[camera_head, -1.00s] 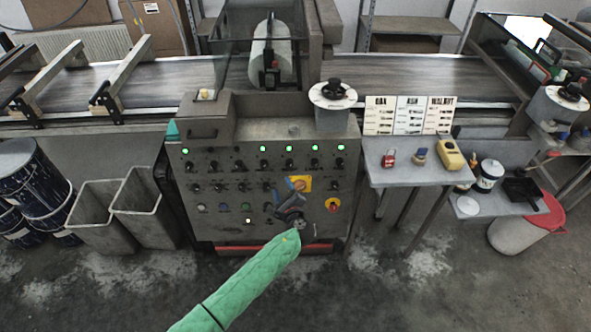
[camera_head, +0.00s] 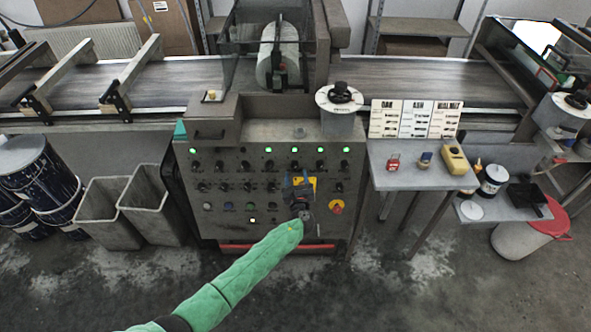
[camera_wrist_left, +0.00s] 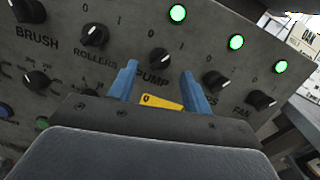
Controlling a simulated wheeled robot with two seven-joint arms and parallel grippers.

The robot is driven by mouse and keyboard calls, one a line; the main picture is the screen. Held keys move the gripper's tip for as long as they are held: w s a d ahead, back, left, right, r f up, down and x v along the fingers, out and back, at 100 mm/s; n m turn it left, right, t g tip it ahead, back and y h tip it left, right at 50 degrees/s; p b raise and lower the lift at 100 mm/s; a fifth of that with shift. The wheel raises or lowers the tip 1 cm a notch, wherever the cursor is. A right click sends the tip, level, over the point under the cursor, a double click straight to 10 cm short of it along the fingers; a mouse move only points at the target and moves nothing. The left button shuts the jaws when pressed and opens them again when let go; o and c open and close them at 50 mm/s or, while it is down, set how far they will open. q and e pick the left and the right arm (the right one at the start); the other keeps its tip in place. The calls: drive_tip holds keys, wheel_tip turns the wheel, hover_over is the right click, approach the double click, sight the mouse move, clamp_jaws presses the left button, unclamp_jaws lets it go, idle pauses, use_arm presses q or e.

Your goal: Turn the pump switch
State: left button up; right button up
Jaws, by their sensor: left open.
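The control panel (camera_head: 232,225) faces me with rows of black knobs. In the left wrist view, the pump switch (camera_wrist_left: 158,57) is a black knob with PUMP printed below it, 0 and 1 beside it and a lit green lamp above. I cannot tell clearly which mark it points at. My left gripper (camera_wrist_left: 160,87) is open, its two blue fingers pointing up at the panel, with the pump switch just beyond the gap between them and apparently not touched. In the head view the left gripper (camera_head: 300,187) covers part of the panel. My right gripper is not in view.
A yellow plate (camera_wrist_left: 160,102) shows between the fingers. A red knob on yellow (camera_head: 336,207) is right of the gripper. A side table (camera_head: 400,178) stands right; grey bins (camera_head: 150,200) stand left.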

sight(295, 166)
use_arm(q)
drive_tip(key=shift+w+a+p, duration=0.15)
drive_tip(key=shift+w+p, duration=0.2)
drive_tip(key=shift+w, duration=1.1)
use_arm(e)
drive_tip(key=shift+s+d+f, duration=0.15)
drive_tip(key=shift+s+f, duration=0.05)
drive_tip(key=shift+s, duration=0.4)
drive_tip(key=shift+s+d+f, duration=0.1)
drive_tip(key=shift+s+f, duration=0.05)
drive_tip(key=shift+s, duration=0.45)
use_arm(q)
drive_tip(key=c, duration=1)
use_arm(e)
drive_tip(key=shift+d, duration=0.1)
use_arm(q)
drive_tip(key=shift+o, duration=0.2)
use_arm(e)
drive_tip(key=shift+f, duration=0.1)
